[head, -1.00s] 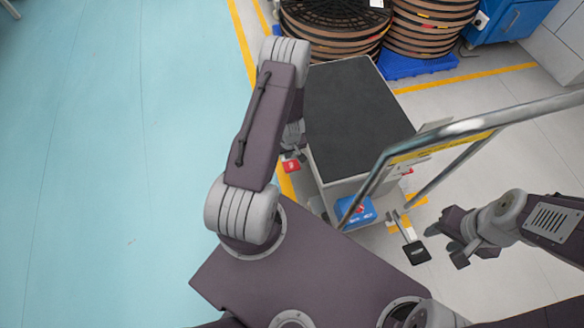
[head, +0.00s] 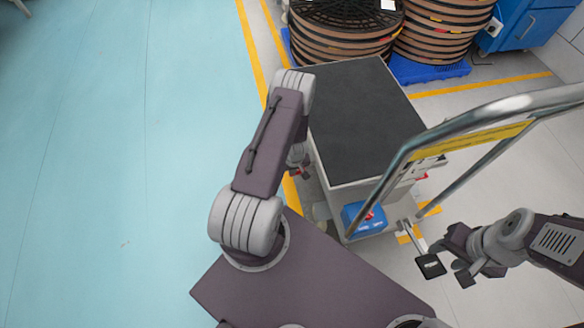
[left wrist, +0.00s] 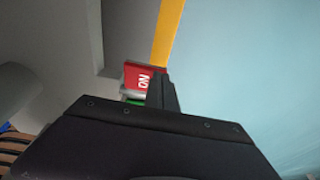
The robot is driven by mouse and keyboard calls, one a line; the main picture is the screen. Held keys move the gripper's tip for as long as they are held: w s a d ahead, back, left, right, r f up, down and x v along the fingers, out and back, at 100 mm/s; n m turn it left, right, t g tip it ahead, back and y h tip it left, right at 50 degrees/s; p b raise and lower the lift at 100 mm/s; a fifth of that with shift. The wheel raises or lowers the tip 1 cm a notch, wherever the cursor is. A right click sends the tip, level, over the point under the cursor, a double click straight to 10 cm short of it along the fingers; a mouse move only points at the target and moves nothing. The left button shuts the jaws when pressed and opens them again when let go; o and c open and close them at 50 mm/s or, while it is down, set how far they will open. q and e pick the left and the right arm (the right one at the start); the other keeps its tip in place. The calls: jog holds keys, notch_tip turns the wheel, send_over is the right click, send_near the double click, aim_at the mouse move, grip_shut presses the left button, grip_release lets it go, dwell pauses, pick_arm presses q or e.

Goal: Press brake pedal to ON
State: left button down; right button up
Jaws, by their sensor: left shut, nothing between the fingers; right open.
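The brake pedal is a red block (left wrist: 138,77) marked ON, with a green part (left wrist: 135,102) below it, in the left wrist view. In the head view only a sliver of red (head: 296,173) shows at the cart's left side, mostly hidden by my left gripper (head: 297,160). My left gripper is shut and empty. In the left wrist view its fingertips (left wrist: 162,92) overlap the pedal's right edge; I cannot tell whether they touch it.
The cart (head: 365,115) has a dark top, a metal push handle (head: 480,112) and a blue box (head: 363,217) at its near end. Reel stacks (head: 345,35) and a blue cabinet (head: 520,22) stand behind it. The teal floor (head: 110,150) at left is clear.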

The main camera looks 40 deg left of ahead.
pick_arm(q)
jog(key=shift+d+f, duration=0.1)
jog(key=shift+f, duration=0.1)
dwell(0.3)
jog(key=shift+s+d+f, duration=0.15)
jog(key=shift+s+f, duration=0.05)
jog(key=shift+f, duration=0.05)
jog(key=shift+s+d+f+b, duration=0.2)
jog(key=shift+d+f, duration=0.05)
jog(key=shift+f, duration=0.4)
jog(key=shift+s+d+f+b, duration=0.15)
jog(key=shift+d+f, duration=0.05)
jog(key=shift+f, duration=0.5)
jog(key=shift+s+d+f+b, duration=0.2)
jog(key=shift+d+f, duration=0.05)
jog(key=shift+f, duration=0.4)
jog(key=s+d+r+p, duration=0.2)
jog(key=r+p, duration=0.2)
jog(key=r, duration=0.2)
jog(key=s+d+r+p, duration=0.2)
jog(key=d+r+p, duration=0.1)
jog(key=r+p, duration=0.2)
jog(key=shift+s+d+r, duration=0.15)
jog(key=shift+d+r, duration=0.05)
jog(key=shift+r, duration=0.3)
